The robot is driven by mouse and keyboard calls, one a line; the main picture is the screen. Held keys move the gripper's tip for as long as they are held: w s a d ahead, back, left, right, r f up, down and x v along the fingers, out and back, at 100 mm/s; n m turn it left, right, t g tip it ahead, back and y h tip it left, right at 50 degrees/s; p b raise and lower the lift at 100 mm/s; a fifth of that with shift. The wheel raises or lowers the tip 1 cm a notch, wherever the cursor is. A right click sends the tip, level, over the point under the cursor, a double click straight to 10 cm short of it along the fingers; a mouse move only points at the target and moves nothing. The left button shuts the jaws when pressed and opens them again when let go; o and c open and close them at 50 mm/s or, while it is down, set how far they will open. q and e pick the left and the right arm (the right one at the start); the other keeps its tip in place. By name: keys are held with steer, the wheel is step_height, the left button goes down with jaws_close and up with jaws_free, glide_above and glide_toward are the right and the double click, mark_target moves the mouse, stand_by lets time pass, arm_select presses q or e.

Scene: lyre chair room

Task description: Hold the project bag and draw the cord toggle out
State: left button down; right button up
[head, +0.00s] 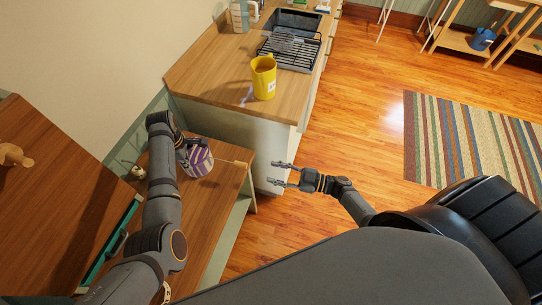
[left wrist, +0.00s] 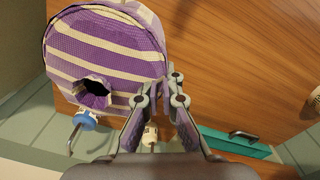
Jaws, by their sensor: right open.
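The project bag (head: 198,160), round with purple and cream stripes, sits on the wooden table at the left in the head view. It fills the upper left of the left wrist view (left wrist: 105,60), with a dark hole in its side. My left gripper (head: 183,152) is at the bag's edge; in the left wrist view its fingers (left wrist: 163,82) close on the purple fabric there. A blue knob with a metal rod (left wrist: 84,122) shows below the hole; I cannot tell whether it is the cord toggle. My right gripper (head: 283,174) is open and empty, right of the table, apart from the bag.
The wooden table (head: 205,205) has bare room in front of the bag. A teal panel with a handle (left wrist: 235,143) shows in the left wrist view.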

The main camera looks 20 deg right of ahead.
arm_select(q)
steer(key=c, duration=1.4)
jaws_free()
steer(key=shift+c, duration=0.2)
step_height(320, 180, up, 12)
steer(key=shift+s, duration=0.15)
